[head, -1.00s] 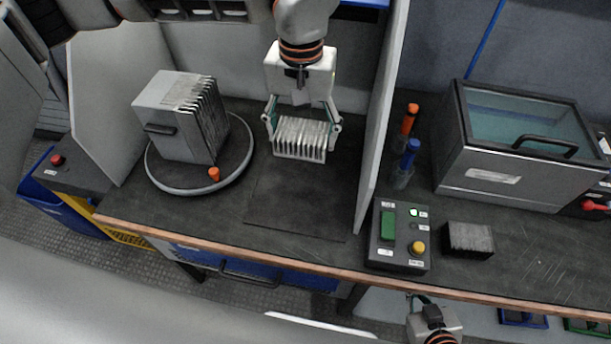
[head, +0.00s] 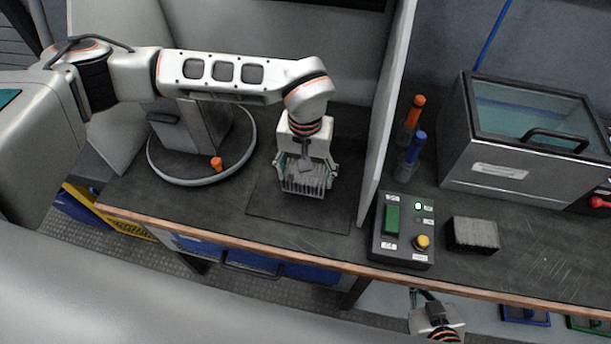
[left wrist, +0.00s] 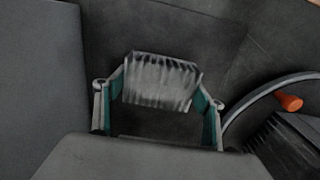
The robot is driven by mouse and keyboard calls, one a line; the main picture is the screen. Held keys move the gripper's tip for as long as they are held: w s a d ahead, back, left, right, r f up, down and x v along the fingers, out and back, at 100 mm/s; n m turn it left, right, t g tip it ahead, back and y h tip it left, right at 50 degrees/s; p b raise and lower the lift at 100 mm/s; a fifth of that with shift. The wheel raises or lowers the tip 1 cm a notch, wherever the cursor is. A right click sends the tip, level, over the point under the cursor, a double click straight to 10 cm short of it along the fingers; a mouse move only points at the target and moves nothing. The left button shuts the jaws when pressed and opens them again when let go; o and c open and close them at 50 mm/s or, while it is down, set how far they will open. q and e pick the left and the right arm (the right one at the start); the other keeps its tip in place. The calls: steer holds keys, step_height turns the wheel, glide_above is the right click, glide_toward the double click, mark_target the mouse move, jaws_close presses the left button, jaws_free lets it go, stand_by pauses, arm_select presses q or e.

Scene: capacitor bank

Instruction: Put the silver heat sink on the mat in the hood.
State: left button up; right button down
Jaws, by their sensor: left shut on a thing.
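The silver finned heat sink (head: 304,187) is between the fingers of my left gripper (head: 305,177), which is shut on it. In the left wrist view the heat sink (left wrist: 160,81) is gripped between teal-padded fingers, fins showing. The dark thin mat (head: 300,217) lies flat on the hood floor. The heat sink is over the mat's back part; I cannot tell whether it touches it. My right gripper (head: 425,297) is at the bottom edge, below the bench front, and too small to read.
A round turntable (head: 193,181) with a grey finned block and orange knob stands left of the mat. The hood's right wall (head: 388,110) is close to the right.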

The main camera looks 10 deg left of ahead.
mark_target(305, 174)
arm_select(q)
steer(key=shift+f, duration=0.6)
steer(key=shift+f, duration=0.1)
steer(key=o, duration=1.4)
steer(key=shift+f, duration=0.1)
steer(key=shift+o, duration=0.2)
steer(key=shift+r, duration=0.4)
step_height(305, 174, up, 12)
steer(key=shift+f+p, duration=0.2)
steer(key=shift+p, duration=0.2)
steer(key=shift+s, duration=0.1)
